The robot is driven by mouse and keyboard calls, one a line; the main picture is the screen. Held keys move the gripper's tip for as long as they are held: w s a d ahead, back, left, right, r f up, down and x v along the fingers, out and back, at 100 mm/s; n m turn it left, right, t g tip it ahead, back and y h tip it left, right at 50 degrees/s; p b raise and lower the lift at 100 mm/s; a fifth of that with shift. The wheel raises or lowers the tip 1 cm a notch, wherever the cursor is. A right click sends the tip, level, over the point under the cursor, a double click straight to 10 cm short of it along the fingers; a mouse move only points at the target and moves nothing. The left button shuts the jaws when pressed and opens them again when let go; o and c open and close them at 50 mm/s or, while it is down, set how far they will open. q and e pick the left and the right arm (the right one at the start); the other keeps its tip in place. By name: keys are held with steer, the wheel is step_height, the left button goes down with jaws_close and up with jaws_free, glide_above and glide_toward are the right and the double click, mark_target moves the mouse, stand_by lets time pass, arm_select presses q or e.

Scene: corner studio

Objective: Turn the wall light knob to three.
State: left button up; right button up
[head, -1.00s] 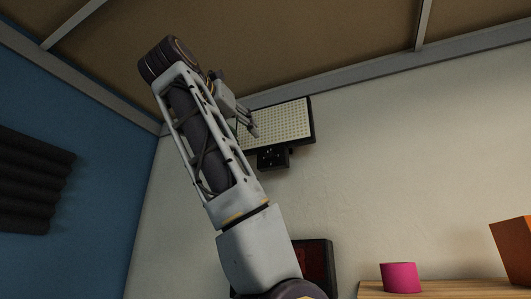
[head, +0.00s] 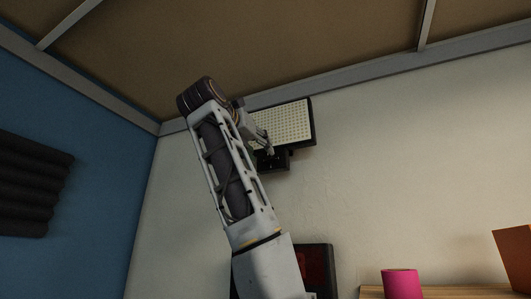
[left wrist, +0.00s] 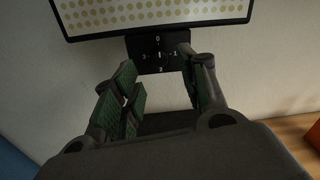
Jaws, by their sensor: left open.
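The wall light is a framed panel of pale dots (head: 287,122), high on the wall, and its lower edge shows in the left wrist view (left wrist: 150,14). Under it hangs a black control box (head: 276,163) with the numbers 0 at top, 1 right, 2 bottom and 3 left. The small dark knob (left wrist: 157,56) is at the box's middle; its pointer is too dim to read. My left gripper (head: 266,147) is in front of the box. In the wrist view its open, empty fingers (left wrist: 155,64) straddle the knob's direction; contact cannot be told. My right gripper is out of view.
A wooden shelf (head: 450,292) at lower right carries a pink cylinder (head: 402,284) and an orange box (head: 515,258). A dark red-black panel (head: 318,268) is behind my forearm. A blue wall is at left; the wall right of the light is bare.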

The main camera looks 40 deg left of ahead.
mark_target(268, 157)
arm_select(q)
steer(key=shift+p+x, duration=0.55)
steer(key=shift+x, duration=2)
jaws_close()
